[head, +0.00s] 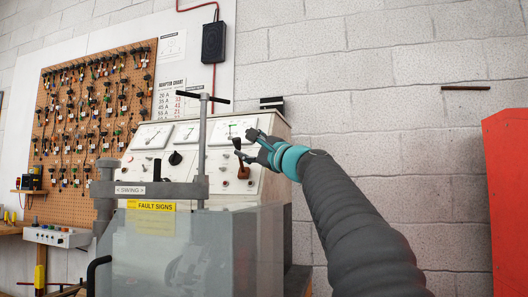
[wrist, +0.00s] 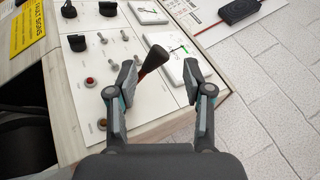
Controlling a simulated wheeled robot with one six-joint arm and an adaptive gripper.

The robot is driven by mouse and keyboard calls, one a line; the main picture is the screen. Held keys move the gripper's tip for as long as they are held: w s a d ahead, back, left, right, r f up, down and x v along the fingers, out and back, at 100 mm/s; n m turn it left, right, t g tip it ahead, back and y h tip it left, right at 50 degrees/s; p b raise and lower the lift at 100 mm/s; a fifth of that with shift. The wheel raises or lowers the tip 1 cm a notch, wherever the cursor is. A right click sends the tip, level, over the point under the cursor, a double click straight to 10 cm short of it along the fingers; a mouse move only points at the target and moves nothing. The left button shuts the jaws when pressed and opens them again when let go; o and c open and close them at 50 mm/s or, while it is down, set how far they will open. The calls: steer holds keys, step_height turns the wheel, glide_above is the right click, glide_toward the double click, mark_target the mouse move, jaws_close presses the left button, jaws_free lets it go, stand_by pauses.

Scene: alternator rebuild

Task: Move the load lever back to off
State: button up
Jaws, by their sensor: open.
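The load lever, with a black knob on a red-brown shaft, stands on the sloped white panel of the test bench. In the wrist view its knob (wrist: 154,58) is between and just beyond my fingertips, with the shaft running down toward the left finger. In the head view the lever's brown base (head: 243,172) shows below my gripper (head: 246,146), whose fingers are spread beside the knob. My gripper is open in the wrist view (wrist: 160,76), one finger on each side of the lever. I cannot tell whether either finger touches it.
Three meters (head: 152,135) line the panel top; switches and a red button (wrist: 90,82) lie left of the lever. A clear guard (head: 190,255) with a grey clamp frame (head: 203,150) stands in front. A red cabinet (head: 507,190) is at right.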

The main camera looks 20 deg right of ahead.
steer(key=v, duration=0.6)
steer(key=shift+s+f, duration=0.15)
steer(key=shift+s, duration=0.2)
steer(key=shift+d, duration=0.15)
